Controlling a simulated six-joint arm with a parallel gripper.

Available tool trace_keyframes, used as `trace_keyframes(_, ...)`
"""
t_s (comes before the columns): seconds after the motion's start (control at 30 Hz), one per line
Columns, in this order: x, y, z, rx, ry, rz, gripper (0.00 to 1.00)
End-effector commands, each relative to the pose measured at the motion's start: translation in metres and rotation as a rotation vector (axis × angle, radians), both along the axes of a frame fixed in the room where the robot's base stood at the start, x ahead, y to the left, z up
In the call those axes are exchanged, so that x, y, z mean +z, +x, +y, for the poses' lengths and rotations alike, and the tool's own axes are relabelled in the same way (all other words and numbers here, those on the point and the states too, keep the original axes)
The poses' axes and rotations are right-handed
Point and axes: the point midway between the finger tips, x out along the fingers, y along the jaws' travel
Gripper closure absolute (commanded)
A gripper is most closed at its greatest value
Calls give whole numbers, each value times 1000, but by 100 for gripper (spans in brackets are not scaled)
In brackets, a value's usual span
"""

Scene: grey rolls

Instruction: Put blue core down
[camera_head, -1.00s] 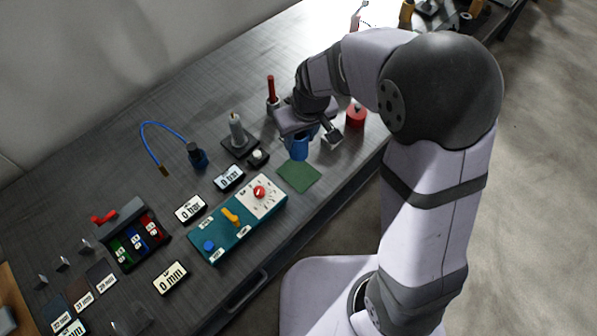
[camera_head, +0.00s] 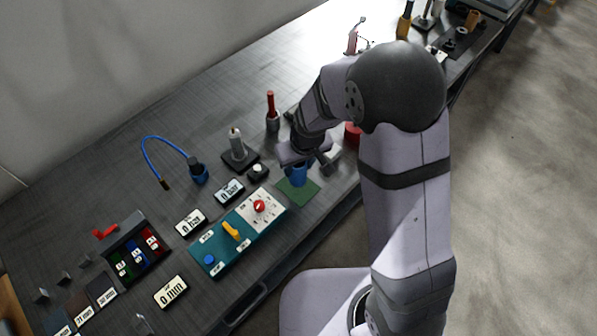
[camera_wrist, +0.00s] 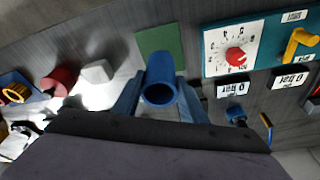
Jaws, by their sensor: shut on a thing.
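The blue core (camera_wrist: 160,82) is a hollow blue tube, held between the two fingers of my gripper (camera_wrist: 160,100) in the wrist view. In the head view the core (camera_head: 298,176) hangs below my gripper (camera_head: 300,166), upright, over or on the green mat (camera_head: 301,191). I cannot tell if its lower end touches the mat. The mat also shows just beyond the core in the wrist view (camera_wrist: 160,42). The wrist and hand hide the upper part of the core in the head view.
A teal control panel (camera_head: 226,246) with a red knob stands left of the mat. A red cylinder (camera_head: 352,134) and a pale block (camera_wrist: 97,71) are on the other side. A spindle on a dark base (camera_head: 238,150) and a red-handled tool (camera_head: 271,112) stand behind.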

Motion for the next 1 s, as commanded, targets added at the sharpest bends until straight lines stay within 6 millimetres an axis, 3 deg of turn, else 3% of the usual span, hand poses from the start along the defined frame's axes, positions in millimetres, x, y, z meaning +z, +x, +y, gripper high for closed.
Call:
trace_keyframes(0.3,-34,-1,0,0,-1,3,76)
trace_keyframes(0.8,-43,0,0,0,0,0,76)
trace_keyframes(0.83,-42,0,0,0,0,1,57)
trace_keyframes(0.9,-41,0,0,0,0,1,43)
trace_keyframes(1.0,-41,-1,0,0,0,1,43)
